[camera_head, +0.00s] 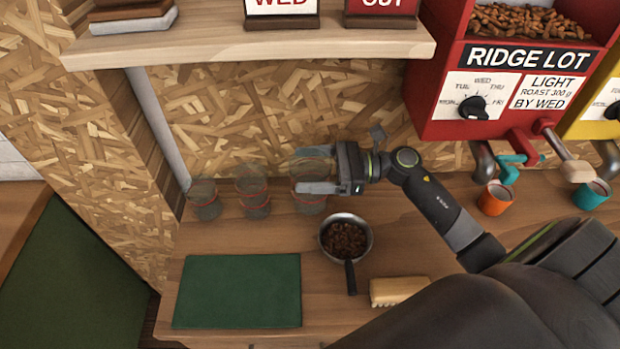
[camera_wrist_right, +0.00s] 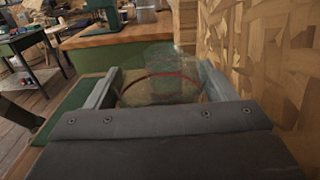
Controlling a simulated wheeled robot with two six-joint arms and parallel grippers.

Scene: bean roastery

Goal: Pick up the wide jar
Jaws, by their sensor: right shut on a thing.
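The wide jar (camera_head: 310,202) is clear glass with a red band. It stands at the right end of a row of three jars at the back of the counter, against the chipboard wall. My right gripper (camera_head: 315,171) reaches in from the right and is shut on its upper part, one finger on each side. In the right wrist view the wide jar (camera_wrist_right: 161,89) sits between the two fingers, its red band showing as a ring. Whether its base touches the counter is hard to tell. My left gripper is not in view.
Two narrower jars (camera_head: 253,190) (camera_head: 205,199) stand left of the wide jar. A pan of beans (camera_head: 346,238) sits just in front. A green mat (camera_head: 238,291) and a brush (camera_head: 399,291) lie nearer. A shelf (camera_head: 260,45) overhangs the jars. Orange (camera_head: 494,199) and teal (camera_head: 590,196) cups stand right.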

